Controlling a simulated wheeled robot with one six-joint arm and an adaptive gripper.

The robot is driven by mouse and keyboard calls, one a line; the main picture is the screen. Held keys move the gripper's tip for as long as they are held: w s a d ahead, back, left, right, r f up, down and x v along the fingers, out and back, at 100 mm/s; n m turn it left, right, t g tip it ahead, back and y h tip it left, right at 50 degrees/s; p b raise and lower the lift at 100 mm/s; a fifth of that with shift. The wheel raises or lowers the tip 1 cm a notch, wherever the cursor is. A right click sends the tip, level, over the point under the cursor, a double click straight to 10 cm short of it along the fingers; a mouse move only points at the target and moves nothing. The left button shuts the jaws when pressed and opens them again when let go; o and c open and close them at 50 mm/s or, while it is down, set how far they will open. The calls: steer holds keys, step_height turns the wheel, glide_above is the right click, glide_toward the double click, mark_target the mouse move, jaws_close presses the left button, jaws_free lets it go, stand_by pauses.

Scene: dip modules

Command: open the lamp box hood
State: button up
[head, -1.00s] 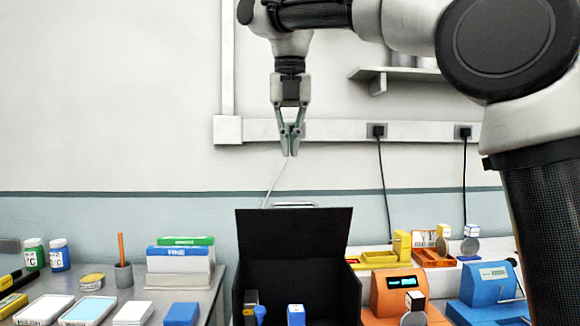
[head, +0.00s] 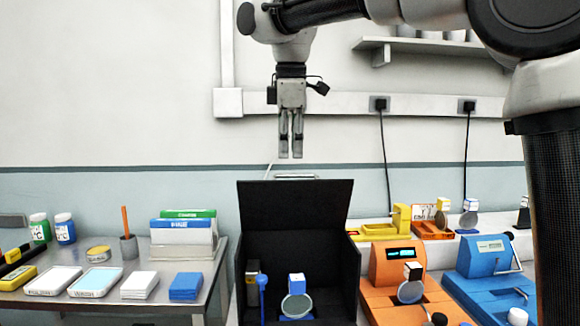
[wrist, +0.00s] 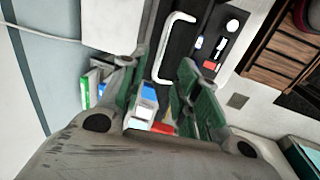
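The lamp box (head: 240,300) is black and stands at the lower middle of the head view. A dark panel that looks like its hood (head: 295,205) stands raised above the front opening, and the inside shows. A pale bar handle (head: 296,177) is seen just above the panel's top edge. The handle also shows in the wrist view (wrist: 164,50), beyond my fingertips. My gripper (head: 290,155) hangs pointing down above the handle, apart from it in the head view. In the wrist view my gripper's fingers (wrist: 163,60) are apart with nothing held between them.
Inside the box are a white-and-blue block and a round disc (head: 297,306). An orange device (head: 395,262) and a blue device (head: 490,255) stand to the right. A steel table (head: 225,250) with boxes and jars is at left. The wall is behind my gripper.

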mark_target(290, 175)
steer(key=f, duration=0.2)
steer(key=w+f, duration=0.1)
steer(key=f, duration=0.2)
steer(key=shift+f, duration=0.1)
steer(key=shift+c, duration=0.2)
jaws_close()
